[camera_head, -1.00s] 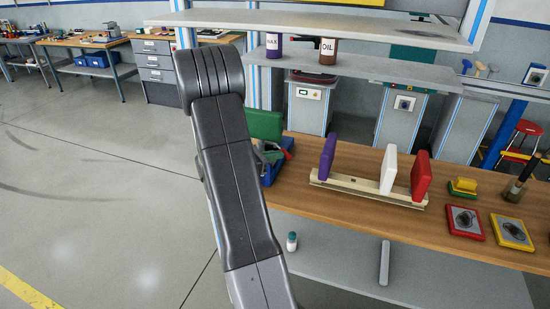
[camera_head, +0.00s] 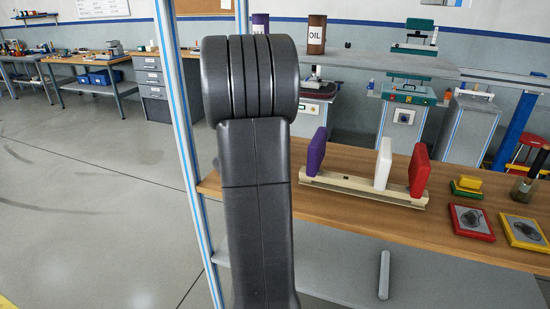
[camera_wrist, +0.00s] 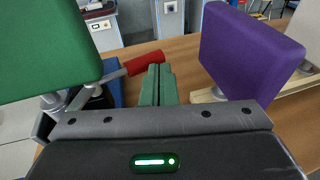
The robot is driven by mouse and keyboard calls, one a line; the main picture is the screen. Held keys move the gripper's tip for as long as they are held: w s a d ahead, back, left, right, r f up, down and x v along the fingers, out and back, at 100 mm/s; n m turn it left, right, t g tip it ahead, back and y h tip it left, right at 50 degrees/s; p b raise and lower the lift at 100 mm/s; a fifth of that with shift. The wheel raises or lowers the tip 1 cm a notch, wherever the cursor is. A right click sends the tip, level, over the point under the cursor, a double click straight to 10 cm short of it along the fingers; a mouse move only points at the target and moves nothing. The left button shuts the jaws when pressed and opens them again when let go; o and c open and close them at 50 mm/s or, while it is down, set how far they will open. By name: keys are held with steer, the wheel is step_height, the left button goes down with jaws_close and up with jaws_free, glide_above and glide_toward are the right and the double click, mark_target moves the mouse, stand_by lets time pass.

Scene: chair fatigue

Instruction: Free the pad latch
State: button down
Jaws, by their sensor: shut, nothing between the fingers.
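In the wrist view, my gripper (camera_wrist: 158,72) has its two green fingers together, with nothing between them. A red grip (camera_wrist: 144,63) on a grey rod lies just beyond the fingertips; it may be the latch lever. I cannot tell whether the fingers touch it. A large green pad (camera_wrist: 45,50) fills the upper left, above grey metal fittings (camera_wrist: 95,92) and a blue part (camera_wrist: 114,92). In the head view my arm covers the green pad and my gripper.
A purple pad (camera_head: 316,152) stands in a wooden rack (camera_head: 360,188) with a white pad (camera_head: 383,163) and a red pad (camera_head: 419,170). It looms close right of my fingers in the wrist view (camera_wrist: 243,50). An oil can (camera_head: 316,36) stands on the shelf behind.

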steer(key=shift+w+d+b, duration=0.35)
steer(key=shift+w+b, duration=0.15)
steer(key=shift+b, duration=0.25)
steer(key=shift+r, duration=0.1)
